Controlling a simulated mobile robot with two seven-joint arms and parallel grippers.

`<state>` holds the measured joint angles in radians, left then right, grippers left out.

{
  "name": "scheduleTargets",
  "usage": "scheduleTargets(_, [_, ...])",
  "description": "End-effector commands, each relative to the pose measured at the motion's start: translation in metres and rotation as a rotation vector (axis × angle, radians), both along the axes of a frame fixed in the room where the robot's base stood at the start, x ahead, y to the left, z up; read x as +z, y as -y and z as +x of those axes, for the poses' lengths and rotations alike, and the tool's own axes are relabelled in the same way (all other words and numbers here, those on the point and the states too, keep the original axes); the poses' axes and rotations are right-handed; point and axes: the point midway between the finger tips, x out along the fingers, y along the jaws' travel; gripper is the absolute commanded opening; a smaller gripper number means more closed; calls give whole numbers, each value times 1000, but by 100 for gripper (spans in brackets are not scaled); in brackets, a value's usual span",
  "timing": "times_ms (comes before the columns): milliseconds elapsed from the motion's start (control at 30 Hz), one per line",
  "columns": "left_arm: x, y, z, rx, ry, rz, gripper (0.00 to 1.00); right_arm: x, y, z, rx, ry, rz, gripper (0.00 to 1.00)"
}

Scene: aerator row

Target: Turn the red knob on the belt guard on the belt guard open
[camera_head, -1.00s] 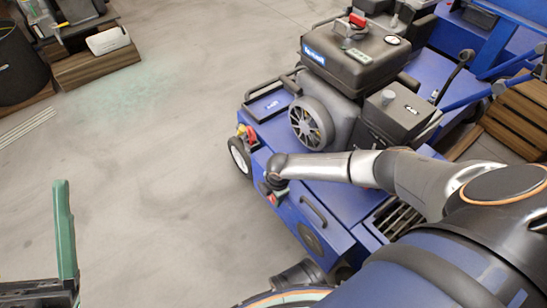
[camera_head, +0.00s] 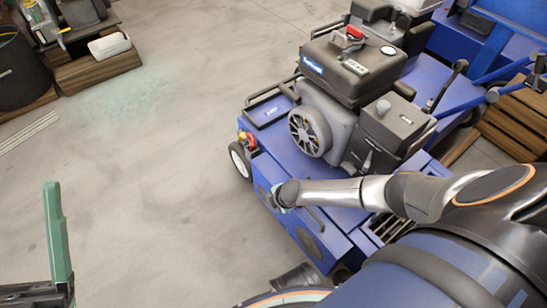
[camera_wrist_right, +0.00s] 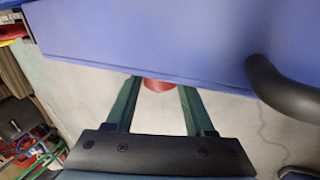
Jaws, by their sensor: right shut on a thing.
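The belt guard (camera_head: 345,222) is the blue box at the near side of the engine machine; its blue face also fills the top of the right wrist view (camera_wrist_right: 150,35). The red knob (camera_wrist_right: 158,85) shows between the two green fingers of my right gripper (camera_wrist_right: 160,88), which is shut on it just below the blue edge. In the head view my right wrist covers the knob, and only a bit of the right gripper (camera_head: 279,200) shows at the guard's left end. One green finger of my left gripper (camera_head: 58,240) stands at the lower left, away from the machine; its jaw opening is not shown.
A black handle (camera_wrist_right: 285,90) juts from the blue guard beside the right gripper. The black engine (camera_head: 350,68) and a wheel (camera_head: 240,160) are close behind. Another red and yellow fitting (camera_head: 247,142) sits farther along the edge.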

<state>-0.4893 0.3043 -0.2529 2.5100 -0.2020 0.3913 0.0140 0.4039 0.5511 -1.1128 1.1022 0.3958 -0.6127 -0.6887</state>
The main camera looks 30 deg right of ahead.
Motion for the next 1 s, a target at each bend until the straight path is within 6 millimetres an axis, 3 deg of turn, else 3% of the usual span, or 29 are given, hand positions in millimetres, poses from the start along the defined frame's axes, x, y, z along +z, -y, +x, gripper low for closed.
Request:
scheduleTargets(167, [5,0,-1,-3,1,0,71,-4,1,-7,-2,99,8,0])
scheduleTargets(500, [-10,2,0,-2,-1,17,71,-8,1,-8,-6,265,22,0])
scheduleTargets(1000, [-19,4,1,4,-9,16,71,-6,1,-8,-6,346,26,0])
